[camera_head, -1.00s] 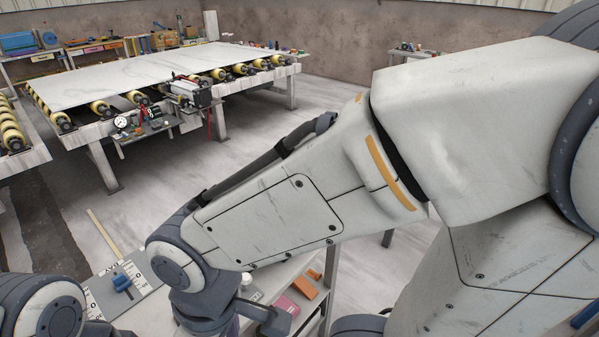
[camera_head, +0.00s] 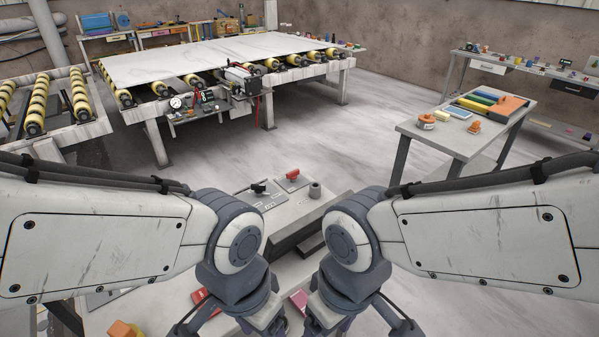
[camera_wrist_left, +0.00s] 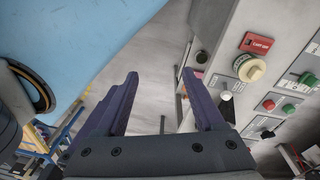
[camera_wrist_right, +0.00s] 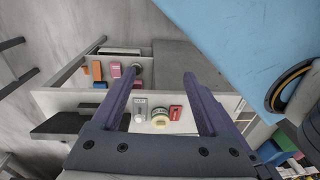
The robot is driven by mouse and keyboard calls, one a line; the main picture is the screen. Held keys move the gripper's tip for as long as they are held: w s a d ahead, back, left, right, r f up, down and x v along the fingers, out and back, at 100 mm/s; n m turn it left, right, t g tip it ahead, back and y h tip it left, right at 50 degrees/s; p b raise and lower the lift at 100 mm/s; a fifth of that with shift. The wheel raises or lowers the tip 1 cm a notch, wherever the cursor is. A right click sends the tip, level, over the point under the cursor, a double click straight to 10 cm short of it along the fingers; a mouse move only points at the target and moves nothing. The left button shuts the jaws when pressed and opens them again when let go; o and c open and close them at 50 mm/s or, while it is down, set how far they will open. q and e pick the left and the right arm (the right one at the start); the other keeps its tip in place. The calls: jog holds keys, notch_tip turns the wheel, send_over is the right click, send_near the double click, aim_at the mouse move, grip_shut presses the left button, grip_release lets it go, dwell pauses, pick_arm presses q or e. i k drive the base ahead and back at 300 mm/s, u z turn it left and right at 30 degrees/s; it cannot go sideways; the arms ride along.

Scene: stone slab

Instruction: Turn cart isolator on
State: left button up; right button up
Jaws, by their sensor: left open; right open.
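In the left wrist view, a panel at the right carries a red label (camera_wrist_left: 257,42), seemingly beginning "CART", above a round cream rotary knob (camera_wrist_left: 250,68). My left gripper (camera_wrist_left: 160,73) is open and empty, left of the knob and apart from it. The right wrist view shows a similar cream knob (camera_wrist_right: 160,118) between a red label (camera_wrist_right: 176,113) and a white switch (camera_wrist_right: 140,108), seen between my right gripper's fingers. That right gripper (camera_wrist_right: 165,72) is open and empty. The knob's exact setting is unreadable. In the head view the arms hide the panel face.
The head view shows a stone slab (camera_head: 200,58) on a roller table, a side table (camera_head: 452,138) with coloured items, and a bench (camera_head: 510,68) behind. A red handle (camera_head: 292,174) and black lever (camera_head: 258,187) stand on top panels. Green (camera_wrist_left: 288,108) and red (camera_wrist_left: 268,104) buttons neighbour the knob.

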aim_at(292, 175)
jog(key=z, duration=0.95)
jog(key=k, duration=1.25)
jog(key=z, duration=1.1)
jog(key=i, duration=0.85)
jog(key=u, duration=0.3)
jog(key=i, duration=1.65)
jog(key=u, duration=1.05)
jog(key=i, duration=0.9)
jog(key=u, duration=1.5)
jog(key=i, duration=0.55)
jog(key=u, duration=0.45)
